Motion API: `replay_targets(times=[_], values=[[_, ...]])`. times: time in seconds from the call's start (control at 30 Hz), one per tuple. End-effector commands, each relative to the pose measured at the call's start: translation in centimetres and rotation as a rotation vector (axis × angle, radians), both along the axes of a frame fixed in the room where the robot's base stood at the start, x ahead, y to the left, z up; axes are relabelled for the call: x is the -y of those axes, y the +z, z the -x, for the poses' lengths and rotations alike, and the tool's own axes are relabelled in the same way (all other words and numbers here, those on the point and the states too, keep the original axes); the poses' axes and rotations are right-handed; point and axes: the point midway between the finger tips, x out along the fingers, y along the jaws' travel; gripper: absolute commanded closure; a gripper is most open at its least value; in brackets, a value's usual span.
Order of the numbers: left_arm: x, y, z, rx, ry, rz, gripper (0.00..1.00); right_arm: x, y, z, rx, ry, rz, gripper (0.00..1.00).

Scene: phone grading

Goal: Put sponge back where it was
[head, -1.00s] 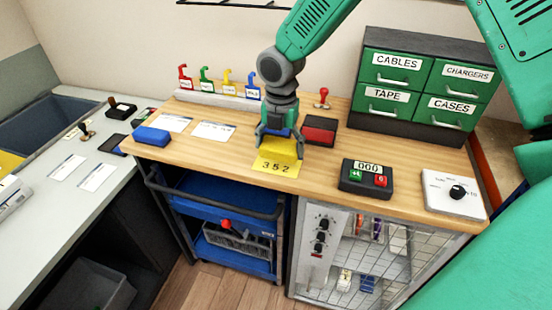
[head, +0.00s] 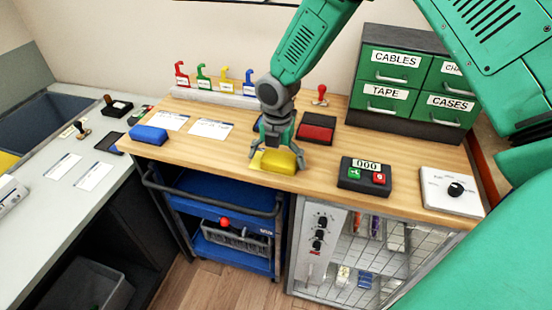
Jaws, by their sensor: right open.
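A yellow sponge-like block (head: 281,163) lies near the front edge of the wooden bench. A flat pale-yellow patch (head: 256,161) shows at its left, apparently the number card partly covered by the block; its digits are hidden. My right gripper (head: 279,153) points down just behind and over the yellow block, its fingers open. I cannot tell whether they touch it. A blue block (head: 149,135) lies at the bench's left end. My left gripper is out of view.
A red-topped black box (head: 317,128) stands close to the right of my gripper. A counter box (head: 364,174), a white dial box (head: 452,191) and a drawer cabinet (head: 412,90) stand farther right. White cards (head: 212,129) lie left. Bench (head: 215,155) is clear there.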

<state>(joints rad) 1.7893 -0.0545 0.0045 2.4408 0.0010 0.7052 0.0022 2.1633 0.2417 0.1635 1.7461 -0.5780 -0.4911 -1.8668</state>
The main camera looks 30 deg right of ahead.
Motion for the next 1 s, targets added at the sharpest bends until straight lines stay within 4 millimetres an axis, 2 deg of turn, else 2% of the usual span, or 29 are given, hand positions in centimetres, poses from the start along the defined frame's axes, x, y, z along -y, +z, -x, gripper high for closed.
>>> replay_targets(times=[0.17,0.5,0.63,0.8,1.0], values=[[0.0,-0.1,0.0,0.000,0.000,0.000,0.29,0.1,1.4,-0.1,0.002,-0.001,-0.001,0.01],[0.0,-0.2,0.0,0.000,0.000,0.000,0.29,0.0,8.4,-0.2,0.005,-0.001,0.000,0.01],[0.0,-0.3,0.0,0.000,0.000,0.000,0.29,0.0,10.5,-0.2,0.003,-0.001,0.001,0.01],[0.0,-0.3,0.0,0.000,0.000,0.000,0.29,0.1,11.8,-0.1,0.001,-0.001,0.001,0.01],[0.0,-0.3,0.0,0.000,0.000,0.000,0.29,0.1,12.0,-0.1,0.000,-0.001,0.000,0.01]])
